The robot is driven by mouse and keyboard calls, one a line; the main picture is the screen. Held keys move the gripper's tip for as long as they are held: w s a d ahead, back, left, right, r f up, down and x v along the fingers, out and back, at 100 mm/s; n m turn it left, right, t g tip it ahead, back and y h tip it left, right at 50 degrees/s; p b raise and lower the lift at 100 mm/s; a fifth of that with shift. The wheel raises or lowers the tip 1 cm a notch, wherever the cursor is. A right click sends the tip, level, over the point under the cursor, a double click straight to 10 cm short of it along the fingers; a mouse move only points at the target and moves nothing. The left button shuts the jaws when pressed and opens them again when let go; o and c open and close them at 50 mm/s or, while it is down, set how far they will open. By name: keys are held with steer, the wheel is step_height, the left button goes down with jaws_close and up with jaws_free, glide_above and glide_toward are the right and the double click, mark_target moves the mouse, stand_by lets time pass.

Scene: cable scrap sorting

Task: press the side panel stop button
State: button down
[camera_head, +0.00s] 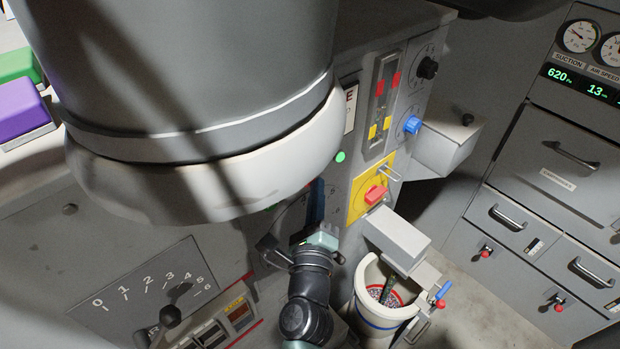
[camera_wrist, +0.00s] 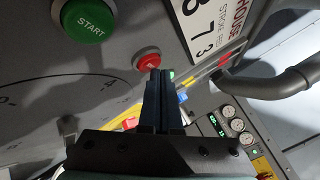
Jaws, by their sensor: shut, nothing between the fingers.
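In the wrist view, a round red button (camera_wrist: 147,60) sits on the grey panel, to the right of a larger green START button (camera_wrist: 88,20). My gripper (camera_wrist: 162,74) is shut and empty. Its dark fingertips overlap the lower right edge of the red button in the picture; I cannot tell whether they touch it. No lettering on the red button is legible. In the head view, a red control (camera_head: 375,194) sits on a yellow plate (camera_head: 357,205) on the machine's side face. The START button is not visible there.
In the head view, a grey box (camera_head: 447,149) and a pale chute (camera_head: 396,234) stick out from the side face, above a white bucket (camera_head: 371,272). A drawer cabinet (camera_head: 555,170) stands at the right. In the wrist view, a thick pipe (camera_wrist: 285,82) runs at the right.

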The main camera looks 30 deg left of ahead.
steer(key=shift+w+a, duration=0.15)
steer(key=shift+a, duration=0.3)
steer(key=shift+d, duration=0.1)
stand_by(0.5)
steer(key=shift+s+d, duration=0.35)
steer(key=shift+d, duration=0.45)
steer(key=d+b, duration=0.1)
steer(key=s+d+b, duration=0.1)
steer(key=d, duration=0.2)
steer(key=shift+s+d+b, duration=0.3)
steer(key=shift+d+b, duration=0.05)
steer(key=shift+b, duration=0.05)
stand_by(0.4)
